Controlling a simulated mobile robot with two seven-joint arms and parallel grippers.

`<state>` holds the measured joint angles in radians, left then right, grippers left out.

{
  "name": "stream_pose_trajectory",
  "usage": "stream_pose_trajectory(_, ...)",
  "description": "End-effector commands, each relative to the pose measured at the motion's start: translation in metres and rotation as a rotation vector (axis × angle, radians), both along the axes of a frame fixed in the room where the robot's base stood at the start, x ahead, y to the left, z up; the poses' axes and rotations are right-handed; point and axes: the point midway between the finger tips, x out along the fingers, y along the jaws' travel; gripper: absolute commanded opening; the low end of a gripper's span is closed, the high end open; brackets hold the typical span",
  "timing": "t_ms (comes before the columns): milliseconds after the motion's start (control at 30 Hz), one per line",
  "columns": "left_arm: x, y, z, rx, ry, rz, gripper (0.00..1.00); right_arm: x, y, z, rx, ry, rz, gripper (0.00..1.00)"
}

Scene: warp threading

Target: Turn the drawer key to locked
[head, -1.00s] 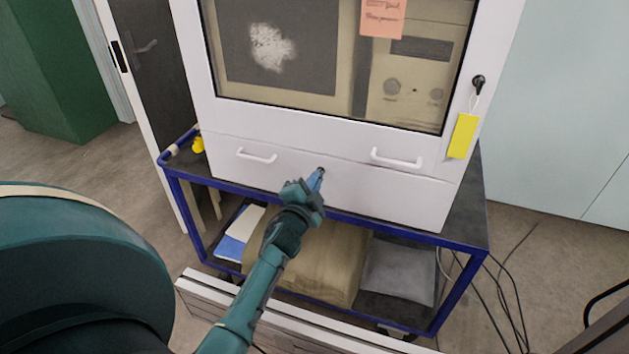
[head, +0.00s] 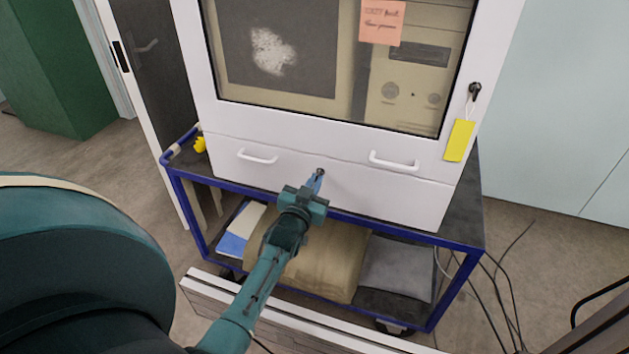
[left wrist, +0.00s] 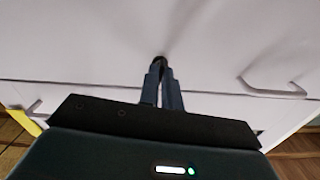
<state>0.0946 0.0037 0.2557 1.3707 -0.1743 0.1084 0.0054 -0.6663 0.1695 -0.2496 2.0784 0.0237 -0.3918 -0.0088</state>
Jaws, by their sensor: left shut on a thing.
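The drawer key (head: 321,171) is a small dark piece at the white drawer front (head: 345,183), between and below the two white handles. My left gripper (head: 316,181) reaches up to it from below, its blue fingers shut on the key. In the left wrist view the dark key (left wrist: 160,59) shows at the tips of my left gripper (left wrist: 161,70), against the white front. The fingers hide most of the key, so its exact angle and any lock marking cannot be told. My right gripper is in neither view.
The white cabinet stands on a blue-framed cart (head: 350,219). A left handle (head: 258,158) and a right handle (head: 394,164) stick out from the front. Another key with a yellow tag (head: 459,141) hangs at the window frame. A tan bundle (head: 325,258) lies on the lower shelf.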

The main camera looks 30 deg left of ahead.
Motion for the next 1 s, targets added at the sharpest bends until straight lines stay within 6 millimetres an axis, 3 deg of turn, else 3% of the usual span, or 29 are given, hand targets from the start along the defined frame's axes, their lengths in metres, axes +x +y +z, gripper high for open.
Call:
stream_pose_trajectory(333, 0.0005, 0.0004, 0.0011, -0.136, -0.034, 0.0, 0.0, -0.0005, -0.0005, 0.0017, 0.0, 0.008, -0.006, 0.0)
stream_pose_trajectory(867, 0.0006, 0.0003, 0.0011, -0.161, -0.041, 0.0, 0.0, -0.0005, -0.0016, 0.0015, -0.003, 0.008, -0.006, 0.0)
stream_pose_trajectory(1000, 0.0005, 0.0003, 0.001, -0.16, -0.041, 0.0, 0.14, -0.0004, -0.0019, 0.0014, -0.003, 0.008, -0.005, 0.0)
